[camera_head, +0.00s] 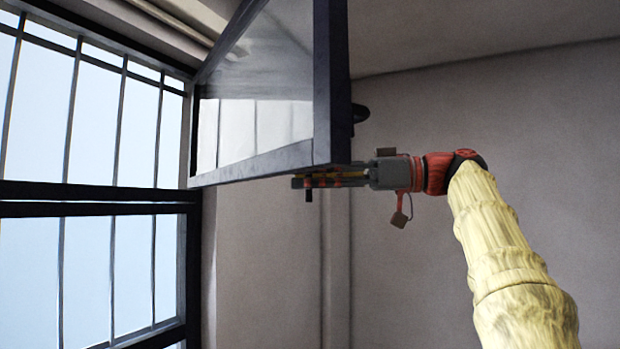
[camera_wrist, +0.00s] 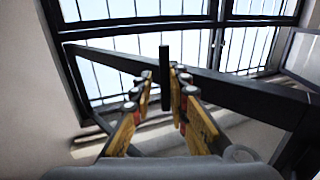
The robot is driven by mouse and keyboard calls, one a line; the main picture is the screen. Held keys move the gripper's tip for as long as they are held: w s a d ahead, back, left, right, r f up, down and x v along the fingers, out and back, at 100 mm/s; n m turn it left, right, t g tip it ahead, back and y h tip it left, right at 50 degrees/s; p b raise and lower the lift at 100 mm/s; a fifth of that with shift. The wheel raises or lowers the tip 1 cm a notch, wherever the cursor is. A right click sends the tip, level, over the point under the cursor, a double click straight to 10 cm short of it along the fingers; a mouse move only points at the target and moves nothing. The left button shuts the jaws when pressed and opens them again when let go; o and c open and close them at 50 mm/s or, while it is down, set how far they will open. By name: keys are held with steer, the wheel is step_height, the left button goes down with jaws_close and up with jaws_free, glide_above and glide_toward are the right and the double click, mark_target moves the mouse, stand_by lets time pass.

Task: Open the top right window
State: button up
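The top right window is a dark-framed glass sash (camera_head: 263,160) that stands swung out from the window wall into the room, its left side at the wall. A black handle-like knob (camera_head: 360,112) shows at its right edge. My gripper (camera_head: 305,182) is just below the sash's lower rail in the head view, pointing left towards the windows. In the wrist view its yellow-padded fingers (camera_wrist: 163,77) stand apart, with a dark upright bar (camera_wrist: 165,60) between the tips. I cannot tell whether they touch it. The sash frame (camera_wrist: 240,90) passes close by the fingers.
Barred window panes (camera_head: 85,120) with a dark cross rail (camera_head: 95,200) fill the left side. A grey wall (camera_head: 480,120) lies behind my arm. The space right of the sash looks free.

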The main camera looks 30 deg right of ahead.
steer(key=shift+o, duration=0.7)
steer(key=shift+s+a+r, duration=0.2)
steer(key=shift+a+r, duration=0.1)
steer(key=shift+r, duration=0.2)
steer(key=shift+s+d, duration=0.1)
steer(key=shift+d, duration=0.15)
steer(key=v, duration=1.1)
steer(key=shift+d+f, duration=0.4)
steer(key=shift+f, duration=0.05)
